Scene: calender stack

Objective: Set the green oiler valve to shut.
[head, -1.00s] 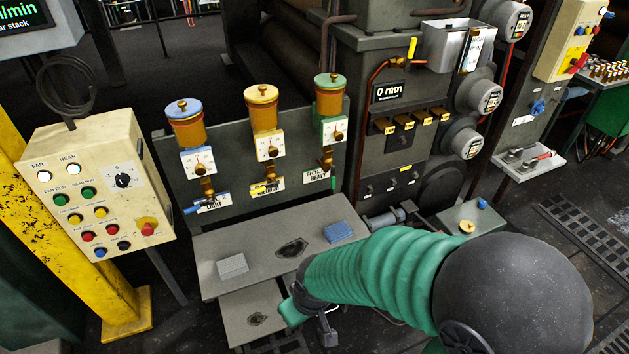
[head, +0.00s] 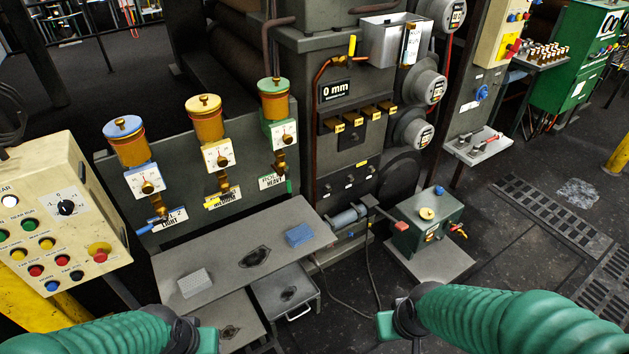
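The green oiler (head: 274,98) is the rightmost of three oilers on the grey panel, an amber cup with a green cap over a white dial. Its brass valve (head: 280,168) sits below the dial, above the label "HEAVY". A thin green lever (head: 289,186) appears to hang straight down beside that label. My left gripper (head: 207,340) is at the bottom edge, below and left of the oiler, well apart from it. My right gripper (head: 386,325) is low at the right, also well apart. The fingers of both are too hidden to tell open from shut.
The blue oiler (head: 128,142) and yellow oiler (head: 206,120) stand to the left, their levers roughly sideways. A grey bench (head: 215,262) below carries a blue block (head: 299,235) and a pale block (head: 194,283). A button box (head: 62,215) stands at left.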

